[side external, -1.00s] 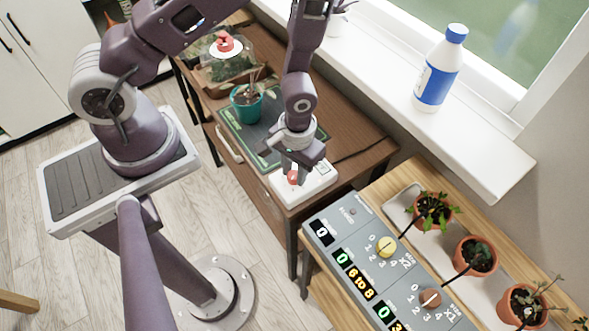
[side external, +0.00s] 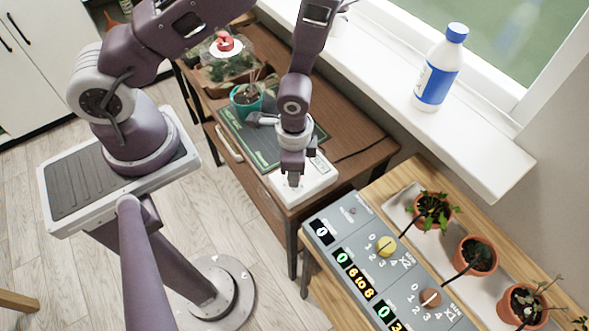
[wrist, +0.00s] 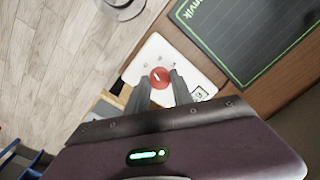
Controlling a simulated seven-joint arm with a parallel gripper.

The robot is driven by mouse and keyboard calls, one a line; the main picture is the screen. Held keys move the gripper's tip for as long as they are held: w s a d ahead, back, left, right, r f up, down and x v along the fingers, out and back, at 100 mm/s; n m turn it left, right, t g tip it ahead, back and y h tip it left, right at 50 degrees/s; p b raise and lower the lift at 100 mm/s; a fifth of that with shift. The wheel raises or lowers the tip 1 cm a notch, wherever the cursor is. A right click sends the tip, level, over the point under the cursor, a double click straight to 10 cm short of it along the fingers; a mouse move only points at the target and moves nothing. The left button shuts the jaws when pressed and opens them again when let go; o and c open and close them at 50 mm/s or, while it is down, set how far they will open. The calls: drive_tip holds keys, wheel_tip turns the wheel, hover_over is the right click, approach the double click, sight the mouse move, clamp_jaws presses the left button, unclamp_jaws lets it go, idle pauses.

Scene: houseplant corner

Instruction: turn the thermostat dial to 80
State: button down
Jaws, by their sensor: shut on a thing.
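The thermostat is a white box (side external: 318,180) on the near end of the brown cabinet. Its red round dial (wrist: 160,77), with a white pointer mark, shows in the wrist view on the white face (wrist: 150,54). My gripper (side external: 293,176) points down over the box and hides the dial in the side view. In the wrist view my gripper's fingers (wrist: 161,82) are shut on the dial, one on each side. Small marks surround the dial, too small to read. A small dark-framed display (wrist: 200,94) sits at the box's corner; its number is unreadable.
A green mat (side external: 236,132) and a teal pot (side external: 246,101) lie behind my gripper on the cabinet. A grey panel with knobs (side external: 352,240) and several potted plants (side external: 436,207) stand on the right bench. A bottle (side external: 440,70) stands on the windowsill.

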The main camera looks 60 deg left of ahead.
drive_tip(key=m, duration=0.6)
drive_tip(key=shift+m, duration=0.4)
idle(0.4)
drive_tip(key=c, duration=1.1)
unclamp_jaws()
wheel_tip(320, 180, up, 7)
drive_tip(key=shift+s+r, duration=0.1)
drive_tip(key=shift+s, duration=0.05)
